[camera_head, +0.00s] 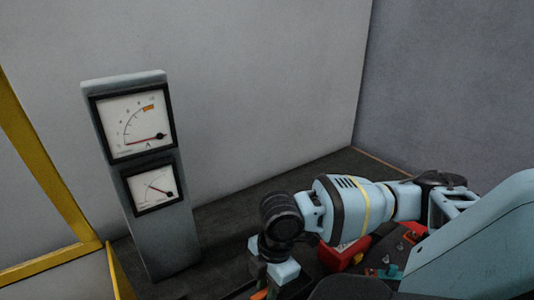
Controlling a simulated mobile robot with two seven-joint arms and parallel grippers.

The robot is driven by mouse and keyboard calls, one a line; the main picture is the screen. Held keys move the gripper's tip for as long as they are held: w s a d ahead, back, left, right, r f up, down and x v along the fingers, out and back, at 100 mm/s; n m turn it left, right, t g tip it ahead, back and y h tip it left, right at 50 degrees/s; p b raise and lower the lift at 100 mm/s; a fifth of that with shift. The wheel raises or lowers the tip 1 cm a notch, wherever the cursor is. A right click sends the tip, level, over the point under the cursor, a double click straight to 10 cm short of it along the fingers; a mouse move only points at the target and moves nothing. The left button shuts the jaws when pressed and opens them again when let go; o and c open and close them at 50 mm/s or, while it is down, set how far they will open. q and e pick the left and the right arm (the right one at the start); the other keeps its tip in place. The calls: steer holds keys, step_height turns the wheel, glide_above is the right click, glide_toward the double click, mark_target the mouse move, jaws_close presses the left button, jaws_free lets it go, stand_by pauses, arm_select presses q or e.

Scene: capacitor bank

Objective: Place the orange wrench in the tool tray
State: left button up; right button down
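My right arm reaches in from the right, and its gripper (270,270) points down near the bottom edge. An orange piece (259,294), perhaps the orange wrench, shows just under the fingers and is cut off by the frame. I cannot tell whether the fingers hold it. No tool tray can be clearly made out. A red object (343,255) lies behind my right arm, partly hidden by it. My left gripper is not in view.
A grey meter post (172,235) with two dial gauges stands left of my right gripper. A yellow frame (45,175) is at the far left. Small red, teal and dark parts (392,271) lie beside my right arm. Grey walls close off the back.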

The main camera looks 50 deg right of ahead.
steer(key=shift+f, duration=0.1)
steer(key=c, duration=1.2)
jaws_free()
step_height(320, 180, up, 12)
steer(key=d+p, duration=0.1)
steer(key=p, duration=0.1)
steer(key=shift+s+d+p, duration=0.25)
steer(key=shift+d+p, duration=0.05)
